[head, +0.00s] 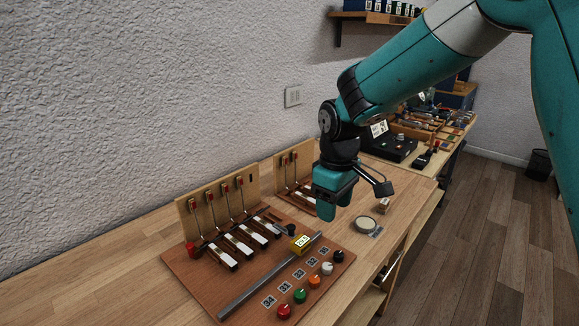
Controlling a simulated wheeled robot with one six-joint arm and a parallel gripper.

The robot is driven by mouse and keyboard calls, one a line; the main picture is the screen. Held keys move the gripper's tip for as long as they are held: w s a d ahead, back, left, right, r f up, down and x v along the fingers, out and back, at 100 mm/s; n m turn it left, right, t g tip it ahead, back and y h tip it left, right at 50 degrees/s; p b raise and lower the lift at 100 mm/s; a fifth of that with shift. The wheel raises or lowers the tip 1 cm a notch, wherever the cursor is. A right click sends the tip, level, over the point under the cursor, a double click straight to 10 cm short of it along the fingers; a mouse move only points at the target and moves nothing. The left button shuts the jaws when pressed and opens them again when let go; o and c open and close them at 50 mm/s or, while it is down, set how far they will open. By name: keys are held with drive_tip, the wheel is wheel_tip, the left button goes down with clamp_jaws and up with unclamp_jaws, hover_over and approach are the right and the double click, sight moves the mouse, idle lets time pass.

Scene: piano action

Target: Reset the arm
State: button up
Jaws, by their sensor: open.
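My gripper (326,212) hangs from the teal arm above the workbench, pointing down, near the right end of the piano action board. Its fingers are small and partly hidden by its own body; it looks open and I see nothing held in it. The piano action (235,213) stands on a brown board (192,276) with several upright hammers and white-topped keys.
Several coloured knobs, such as a red one (284,311), line the board's front beside numbered tags. A second, smaller action (292,177) stands behind my gripper. A round dish (366,225) lies to the right.

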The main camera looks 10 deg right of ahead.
drive_tip(key=s+a+r+y, duration=0.1)
drive_tip(key=s+r, duration=0.2)
drive_tip(key=s, duration=0.5)
drive_tip(key=s+a+r+y, duration=0.1)
drive_tip(key=s+a+r, duration=0.1)
drive_tip(key=s, duration=0.6)
drive_tip(key=s+a+r+y, duration=0.1)
drive_tip(key=s+r+y, duration=0.1)
drive_tip(key=s, duration=0.6)
drive_tip(key=shift+s+a+r+m, duration=0.3)
drive_tip(key=shift+s+r+m, duration=0.1)
drive_tip(key=shift+r, duration=0.45)
